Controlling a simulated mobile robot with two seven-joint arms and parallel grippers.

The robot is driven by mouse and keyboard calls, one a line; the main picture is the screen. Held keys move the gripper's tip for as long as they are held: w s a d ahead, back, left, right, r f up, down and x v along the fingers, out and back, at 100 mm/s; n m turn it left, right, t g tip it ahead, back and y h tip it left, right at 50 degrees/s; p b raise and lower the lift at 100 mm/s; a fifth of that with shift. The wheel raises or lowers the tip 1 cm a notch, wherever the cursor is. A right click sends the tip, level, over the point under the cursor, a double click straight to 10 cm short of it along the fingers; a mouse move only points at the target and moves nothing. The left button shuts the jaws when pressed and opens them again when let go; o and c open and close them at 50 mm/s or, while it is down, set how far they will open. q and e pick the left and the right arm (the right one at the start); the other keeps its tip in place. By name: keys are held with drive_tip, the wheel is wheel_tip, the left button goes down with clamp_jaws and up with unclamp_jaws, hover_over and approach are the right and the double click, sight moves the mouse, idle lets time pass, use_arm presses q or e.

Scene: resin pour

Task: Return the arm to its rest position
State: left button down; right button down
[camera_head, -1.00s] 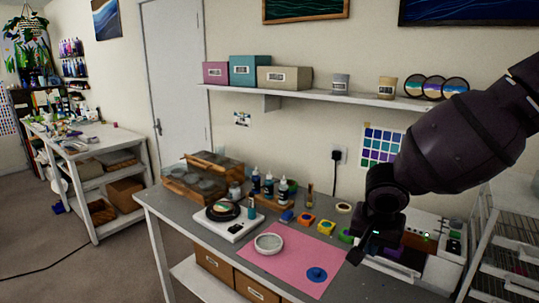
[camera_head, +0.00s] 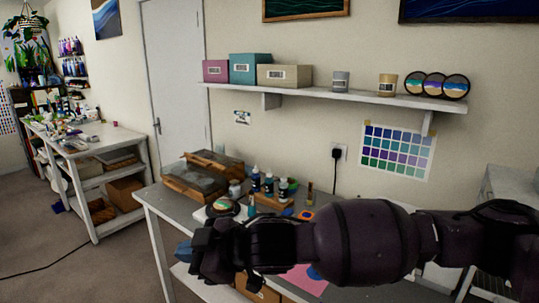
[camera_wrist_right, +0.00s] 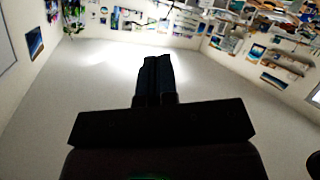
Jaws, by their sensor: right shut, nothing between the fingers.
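My right arm stretches across the head view from the right edge, low in front of the workbench. Its gripper (camera_head: 185,251) points left near the bench's front left corner. In the right wrist view its two dark fingers (camera_wrist_right: 155,68) are pressed together with nothing between them. My left gripper is in neither view. The arm hides much of the bench top, including most of the pink mat (camera_head: 303,281) and the pale dish.
The grey workbench (camera_head: 165,201) carries wooden-framed cases (camera_head: 205,177), several dropper bottles (camera_head: 270,186) and a round coaster (camera_head: 223,207). A wall shelf (camera_head: 310,92) with boxes runs above. Floor space is open between the workbench and the left side table (camera_head: 95,135).

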drive_tip(key=w+d+f+m+t, duration=0.2)
drive_tip(key=w+d+m+t, duration=0.35)
drive_tip(key=d+t, duration=0.45)
drive_tip(key=d+f+m+t+h+b, duration=0.15)
drive_tip(key=d+f+m+h, duration=0.45)
drive_tip(key=d+f, duration=0.75)
drive_tip(key=s+d+f+m+h, duration=0.5)
drive_tip(key=s+d+f, duration=0.3)
drive_tip(key=d+f, duration=0.4)
drive_tip(key=s+d+f+m+g+h, duration=0.1)
drive_tip(key=s+d+f+g, duration=0.1)
drive_tip(key=s+f, duration=0.3)
drive_tip(key=s+d+f+m+g+h, duration=0.1)
drive_tip(key=s+d+f, duration=0.3)
drive_tip(key=s, duration=0.5)
drive_tip(key=shift+s+f+g, duration=0.4)
drive_tip(key=shift+f+g, duration=0.15)
drive_tip(key=shift+f, duration=0.2)
drive_tip(key=shift+d, duration=0.1)
